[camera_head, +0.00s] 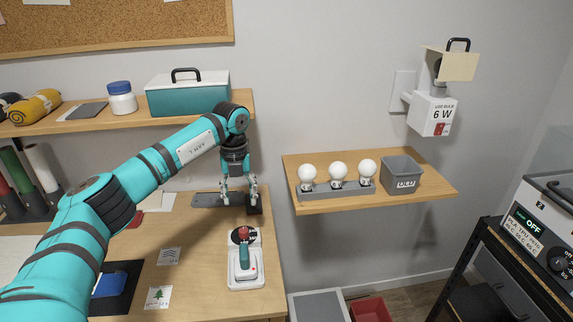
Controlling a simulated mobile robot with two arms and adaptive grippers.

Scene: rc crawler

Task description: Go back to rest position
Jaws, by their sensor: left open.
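My left arm reaches in from the left, and its gripper (239,196) points down over the back right part of the wooden table (205,260). The gripper's fingers are apart. Just below and behind the fingers are a dark grey tray-like piece (208,200) and a small black block (254,204); I cannot tell whether the fingers touch the block. My right gripper is not in view.
A white device with a red-and-teal handle (244,255) stands in front of the gripper. A shelf (130,122) above holds a teal box (188,97). Right, a wall shelf (430,190) holds bulbs and a grey bin (401,175). A black rack (500,255) stands far right.

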